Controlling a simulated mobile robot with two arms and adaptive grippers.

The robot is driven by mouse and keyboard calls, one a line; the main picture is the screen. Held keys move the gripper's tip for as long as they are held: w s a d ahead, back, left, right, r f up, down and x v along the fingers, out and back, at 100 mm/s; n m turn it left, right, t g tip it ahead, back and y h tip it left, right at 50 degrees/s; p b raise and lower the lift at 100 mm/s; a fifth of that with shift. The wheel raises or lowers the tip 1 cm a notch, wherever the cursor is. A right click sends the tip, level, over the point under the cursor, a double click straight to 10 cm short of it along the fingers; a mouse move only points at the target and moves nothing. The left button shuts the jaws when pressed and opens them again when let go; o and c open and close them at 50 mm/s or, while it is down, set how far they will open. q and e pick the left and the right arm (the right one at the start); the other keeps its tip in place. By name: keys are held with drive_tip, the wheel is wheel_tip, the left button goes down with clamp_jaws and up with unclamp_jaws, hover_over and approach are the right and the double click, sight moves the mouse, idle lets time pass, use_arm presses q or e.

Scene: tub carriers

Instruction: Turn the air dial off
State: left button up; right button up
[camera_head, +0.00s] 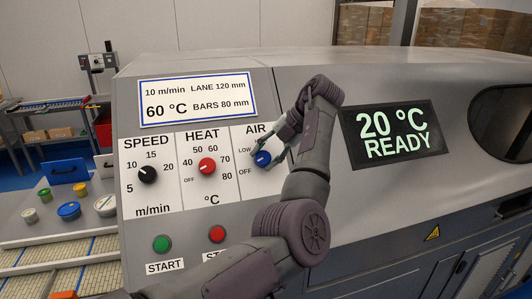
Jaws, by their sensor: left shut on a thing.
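The blue air dial (262,159) sits on the machine's white panel under the word AIR. LOW and OFF are printed to its left; the marks to its right are hidden behind my arm. My left gripper (266,154) reaches down to the dial from the upper right, with its fingers closed around the knob. Which mark the dial points to is too small to tell. My right gripper is not in view.
The black speed dial (147,174) and red heat dial (207,166) are left of the air dial. A green button (162,243) and a red button (217,234) sit below. The display (393,134) reads 20 °C READY. Several tubs stand at the left.

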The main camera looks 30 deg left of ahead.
use_arm(q)
drive_tip(key=shift+f, duration=0.1)
drive_tip(key=o, duration=1.1)
drive_tip(key=shift+o, duration=0.2)
drive_tip(key=v, duration=0.7)
drive_tip(key=shift+d+r, duration=0.15)
drive_tip(key=shift+r, duration=0.1)
drive_tip(key=shift+w, duration=0.1)
drive_tip(key=shift+f, duration=0.1)
